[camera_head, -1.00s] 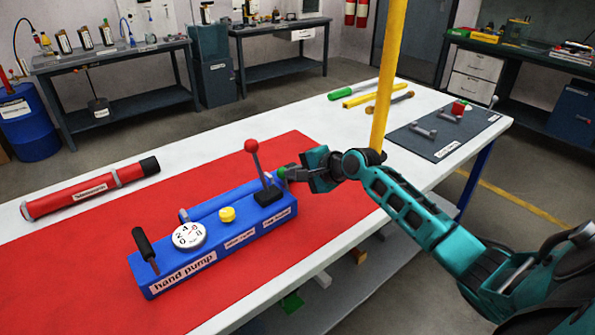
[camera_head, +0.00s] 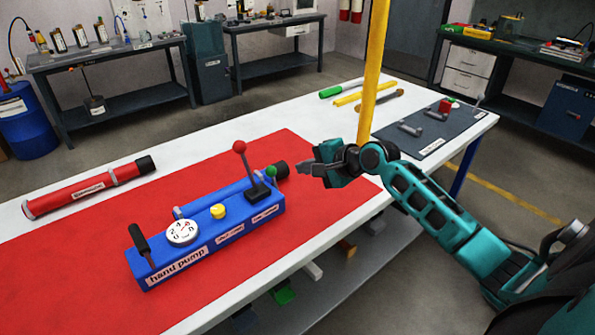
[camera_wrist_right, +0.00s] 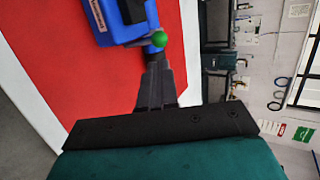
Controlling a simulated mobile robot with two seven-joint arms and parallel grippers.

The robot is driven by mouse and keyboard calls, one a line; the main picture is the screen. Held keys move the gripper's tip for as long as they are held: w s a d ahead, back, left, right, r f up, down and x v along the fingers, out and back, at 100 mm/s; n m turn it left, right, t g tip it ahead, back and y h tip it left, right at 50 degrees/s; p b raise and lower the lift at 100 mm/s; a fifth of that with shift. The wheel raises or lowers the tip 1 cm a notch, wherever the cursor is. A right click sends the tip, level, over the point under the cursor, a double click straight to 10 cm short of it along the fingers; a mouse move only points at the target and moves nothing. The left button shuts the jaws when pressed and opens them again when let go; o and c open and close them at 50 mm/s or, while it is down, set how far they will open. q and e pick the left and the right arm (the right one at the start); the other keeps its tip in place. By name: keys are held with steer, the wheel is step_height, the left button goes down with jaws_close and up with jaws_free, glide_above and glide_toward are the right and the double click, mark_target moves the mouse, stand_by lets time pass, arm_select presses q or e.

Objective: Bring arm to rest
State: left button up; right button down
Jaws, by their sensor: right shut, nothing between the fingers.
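My right gripper (camera_head: 303,167) is shut and empty above the table, to the right of the blue hand pump. Its teal arm comes in from the right. The hand pump (camera_head: 200,262) sits on a red mat (camera_head: 95,285) and carries a red-knobbed lever (camera_head: 240,147), a gauge (camera_head: 181,232), a yellow knob (camera_head: 217,211) and a black handle. A green knob (camera_head: 271,171) shows at its right end; it also shows in the right wrist view (camera_wrist_right: 160,39), just beyond the shut fingers (camera_wrist_right: 155,78). The fingers look apart from the knob. My left gripper is out of view.
A red tube (camera_head: 85,190) lies at the table's left. A yellow pole (camera_head: 373,75) stands behind my right wrist. Tools (camera_head: 342,88) and a dark mat (camera_head: 440,150) with small parts lie at the far right. The white table's front edge (camera_head: 335,238) is clear.

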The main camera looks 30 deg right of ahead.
steer(key=r+v, duration=0.1)
steer(key=v, duration=0.5)
steer(key=s+a+f+n+g, duration=0.5)
steer(key=s+a+f+n, duration=0.5)
steer(key=s+a+f, duration=0.3)
steer(key=s+a+n+g+h, duration=0.1)
steer(key=s+a+n+h, duration=0.1)
steer(key=s+a+n, duration=0.3)
steer(key=s+n+g+h, duration=0.1)
steer(key=s+n+g, duration=0.15)
steer(key=s, duration=0.55)
steer(key=w+a+f+t+y, duration=0.1)
steer(key=w+a+f+t, duration=0.1)
steer(key=w+f+t, duration=0.6)
steer(key=shift+a+f+n, duration=0.4)
steer(key=shift+f+n, duration=0.05)
steer(key=shift+f, duration=0.15)
